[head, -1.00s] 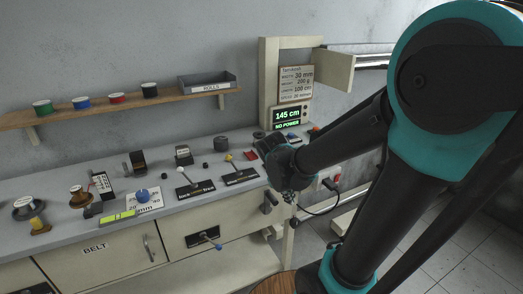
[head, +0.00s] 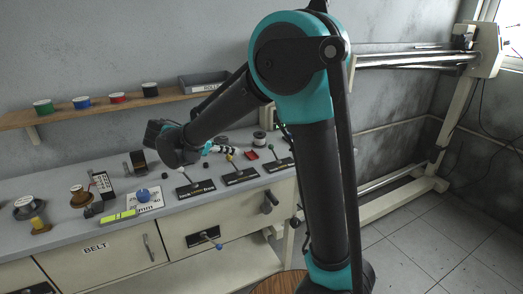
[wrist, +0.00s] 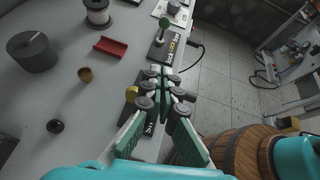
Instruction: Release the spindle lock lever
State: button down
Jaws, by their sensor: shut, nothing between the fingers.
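Three ball-knob levers on black labelled plates stand along the bench's front edge: a white-knob lever (head: 182,170), a yellow-knob lever (head: 230,159) and a green-knob lever (head: 271,149). A blue-knob lever (head: 212,240) sits on the cabinet front below, and a grey handle (head: 270,200) is at its right end. I cannot read which one is the spindle lock lever. My gripper (wrist: 167,84) is shut and empty above the bench edge.
A shelf (head: 110,104) with several spools hangs above.

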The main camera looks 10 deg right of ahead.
jog(key=x, duration=1)
jog(key=shift+d+f, duration=0.1)
jog(key=shift+w+d+r, duration=0.2)
jog(key=shift+w+d, duration=0.05)
jog(key=shift+d, duration=0.25)
jog(key=shift+w+d+r, duration=0.2)
jog(key=shift+w+d, duration=0.05)
jog(key=shift+d, duration=0.3)
jog(key=shift+w+d+r, duration=0.2)
jog(key=shift+w+d, duration=0.2)
jog(key=shift+d, duration=0.15)
jog(key=shift+d+r, duration=0.1)
jog(key=shift+w+d+r+y, duration=0.1)
jog(key=shift+d+r+y, duration=0.1)
jog(key=shift+y, duration=0.1)
